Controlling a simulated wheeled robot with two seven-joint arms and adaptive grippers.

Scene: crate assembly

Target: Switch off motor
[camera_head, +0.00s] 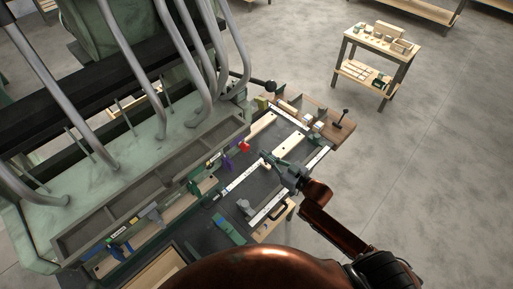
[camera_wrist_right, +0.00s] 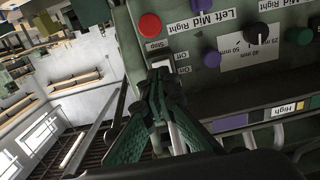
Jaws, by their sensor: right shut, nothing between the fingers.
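My right gripper (camera_head: 266,156) reaches in from the right in the head view, its tip near the machine's front. In the right wrist view its shut, empty fingers (camera_wrist_right: 160,76) point at a green control panel (camera_wrist_right: 180,40). A round red button (camera_wrist_right: 149,25) beside a "Stop" label sits just beyond the fingertips. White "On" and "Off" labels (camera_wrist_right: 183,62) lie right of the fingertips. Whether a switch sits behind the fingers is hidden, and I cannot tell whether they touch the panel. My left gripper is not in view.
Curved grey pipes (camera_head: 190,60) rise over the machine at left. A wooden cart (camera_head: 376,50) stands apart at the back right, with open floor (camera_head: 430,140) around it.

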